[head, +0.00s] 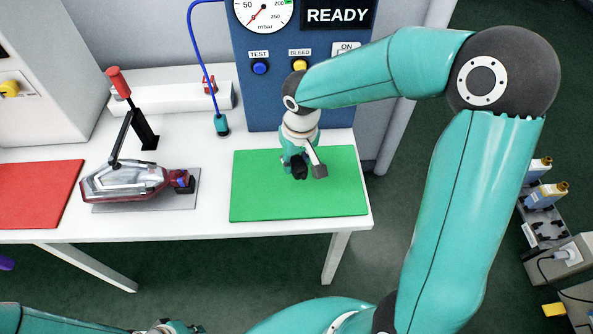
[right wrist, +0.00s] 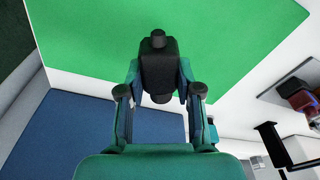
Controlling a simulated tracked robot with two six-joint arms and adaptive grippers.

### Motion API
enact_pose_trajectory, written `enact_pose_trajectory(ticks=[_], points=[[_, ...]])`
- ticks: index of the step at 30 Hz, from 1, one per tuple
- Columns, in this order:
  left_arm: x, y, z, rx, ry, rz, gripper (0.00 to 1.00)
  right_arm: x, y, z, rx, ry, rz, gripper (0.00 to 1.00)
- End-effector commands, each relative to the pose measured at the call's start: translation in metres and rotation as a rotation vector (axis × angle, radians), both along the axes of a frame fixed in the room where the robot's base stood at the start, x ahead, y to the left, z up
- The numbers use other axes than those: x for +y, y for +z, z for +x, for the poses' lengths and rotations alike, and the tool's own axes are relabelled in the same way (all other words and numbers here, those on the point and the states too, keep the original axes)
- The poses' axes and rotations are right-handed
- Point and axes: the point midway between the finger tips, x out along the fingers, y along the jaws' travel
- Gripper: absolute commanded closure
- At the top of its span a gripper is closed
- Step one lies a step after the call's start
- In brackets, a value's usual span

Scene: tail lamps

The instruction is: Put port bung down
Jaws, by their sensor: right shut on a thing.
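My right gripper (head: 301,166) is over the green mat (head: 255,188) on the white table, pointing down. In the right wrist view its fingers (right wrist: 158,88) are shut on a black port bung (right wrist: 158,62), which has a narrower round end. In the head view the bung (head: 299,171) shows as a dark piece at the fingertips, partly covered. I cannot tell whether it touches the mat. Part of my left arm shows at the bottom left of the head view, but its fingers cannot be made out.
A clear and red tail lamp (head: 125,182) lies on a grey plate under a red-handled clamp (head: 119,83). A red mat (head: 38,193) is at the left. A blue tester panel (head: 265,95) reading READY stands behind the green mat. Most of the green mat is bare.

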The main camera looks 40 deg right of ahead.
Motion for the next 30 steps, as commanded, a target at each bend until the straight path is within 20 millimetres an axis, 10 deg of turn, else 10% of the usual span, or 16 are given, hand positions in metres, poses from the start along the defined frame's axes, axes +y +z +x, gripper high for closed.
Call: enact_pose_trajectory(ticks=[22,23,30], points=[[0.000,-0.007,0.000,0.000,0.000,0.000,1.00,0.000,-0.047,0.000,0.000,0.000,0.001,1.00],[0.000,-0.006,0.000,0.000,0.000,0.000,1.00,0.000,-0.046,0.000,0.000,0.000,0.001,0.62],[0.000,-0.005,0.000,0.000,0.000,0.000,1.00,0.000,-0.045,0.000,0.000,0.000,0.001,0.41]])
